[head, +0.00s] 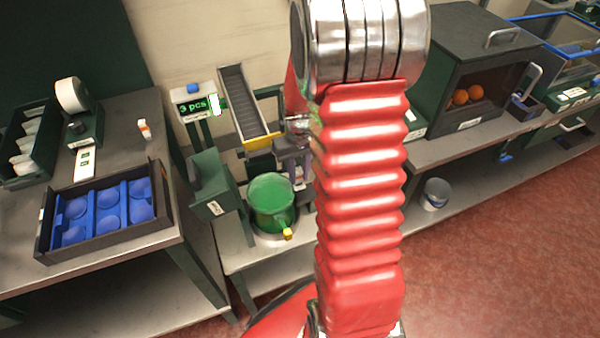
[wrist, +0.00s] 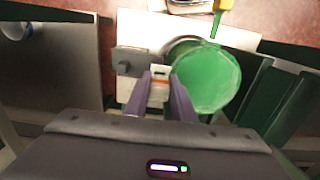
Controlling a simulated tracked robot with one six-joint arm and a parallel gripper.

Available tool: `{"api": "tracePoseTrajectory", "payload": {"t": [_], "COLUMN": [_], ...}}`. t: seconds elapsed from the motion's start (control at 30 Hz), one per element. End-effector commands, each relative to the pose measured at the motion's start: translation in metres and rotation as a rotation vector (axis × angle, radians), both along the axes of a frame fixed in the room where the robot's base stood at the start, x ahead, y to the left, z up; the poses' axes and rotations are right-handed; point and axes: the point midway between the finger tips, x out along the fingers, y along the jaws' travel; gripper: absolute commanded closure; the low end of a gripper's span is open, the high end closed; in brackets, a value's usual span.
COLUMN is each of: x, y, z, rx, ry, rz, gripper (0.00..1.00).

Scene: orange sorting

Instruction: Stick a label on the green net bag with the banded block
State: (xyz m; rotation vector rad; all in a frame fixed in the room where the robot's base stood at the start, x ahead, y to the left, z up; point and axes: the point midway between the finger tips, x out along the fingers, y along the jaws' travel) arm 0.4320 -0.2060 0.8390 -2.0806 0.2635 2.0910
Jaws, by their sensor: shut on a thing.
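The green net bag (head: 270,205) stands on a round base at the low station; it also shows in the wrist view (wrist: 207,78), with a yellow tag (head: 287,233) at its side. My gripper (wrist: 162,92) is shut on the banded block (wrist: 159,90), a small white piece with an orange band, held between its two purple fingers. In the head view my gripper (head: 296,165) is right beside the bag, partly hidden by my red arm. I cannot tell whether the block touches the bag. No label on the bag can be made out.
A blue tray (head: 108,208) with round hollows, a white roll on a stand (head: 73,96) and a small white-and-orange piece (head: 145,128) are on the left table. A display (head: 195,104) reads "3 pcs". A chute (head: 243,100) stands behind the bag. Oranges (head: 475,93) sit in a dark box.

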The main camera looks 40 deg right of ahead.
Motion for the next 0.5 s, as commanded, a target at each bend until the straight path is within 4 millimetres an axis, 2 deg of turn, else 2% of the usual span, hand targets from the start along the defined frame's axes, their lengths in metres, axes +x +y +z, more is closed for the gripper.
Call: {"api": "tracePoseTrajectory", "payload": {"t": [0.5], "x": [0.002], "y": [-0.001], "z": [0.031], "rx": [-0.003], "ry": [-0.005], "rz": [0.000], "gripper": [1.00]}}
